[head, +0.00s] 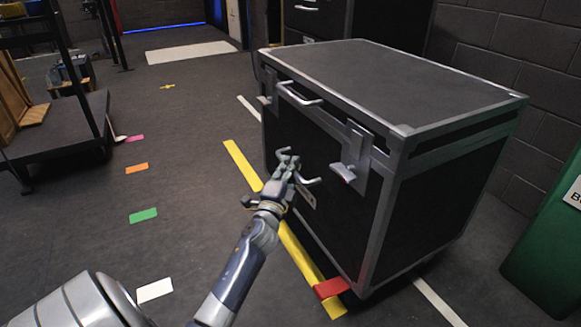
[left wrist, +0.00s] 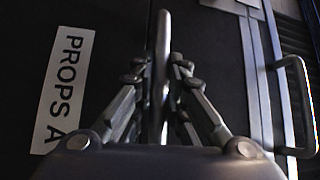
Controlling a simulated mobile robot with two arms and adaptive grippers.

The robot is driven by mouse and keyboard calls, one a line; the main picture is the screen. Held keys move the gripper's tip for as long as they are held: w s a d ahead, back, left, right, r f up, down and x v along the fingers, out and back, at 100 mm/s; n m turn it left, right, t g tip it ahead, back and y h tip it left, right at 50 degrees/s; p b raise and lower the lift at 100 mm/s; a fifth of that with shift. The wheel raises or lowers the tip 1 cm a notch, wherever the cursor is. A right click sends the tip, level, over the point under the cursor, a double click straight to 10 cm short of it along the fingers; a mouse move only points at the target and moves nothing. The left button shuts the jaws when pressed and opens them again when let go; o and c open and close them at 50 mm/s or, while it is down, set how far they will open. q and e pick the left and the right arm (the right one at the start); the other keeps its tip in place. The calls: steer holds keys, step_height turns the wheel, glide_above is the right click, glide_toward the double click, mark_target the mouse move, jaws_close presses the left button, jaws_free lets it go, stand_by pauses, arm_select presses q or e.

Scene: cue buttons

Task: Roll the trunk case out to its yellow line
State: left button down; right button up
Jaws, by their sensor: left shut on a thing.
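The trunk case (head: 385,85) is a large black box with silver metal edges, standing upright on the floor. My left gripper (head: 291,168) is at its front side, shut on the lower metal handle (left wrist: 163,60). The handle bar runs between the fingers in the left wrist view, beside a white "PROPS A" label (left wrist: 65,90). The yellow line (head: 238,163) lies along the floor at the foot of the case's front; my forearm and the case hide parts of it. A red patch (head: 330,288) is at the near bottom corner. My right gripper is not in view.
A white floor line (head: 440,303) passes behind the case's lower part. A dark cart (head: 60,130) stands at the left, a green bin (head: 545,240) at the right by a block wall. Floor left of the yellow line is open, with small coloured tape marks (head: 143,215).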

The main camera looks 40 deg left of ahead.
arm_select(q)
steer(key=c, duration=1.6)
jaws_free()
steer(key=v, duration=1.2)
steer(key=shift+f, duration=0.1)
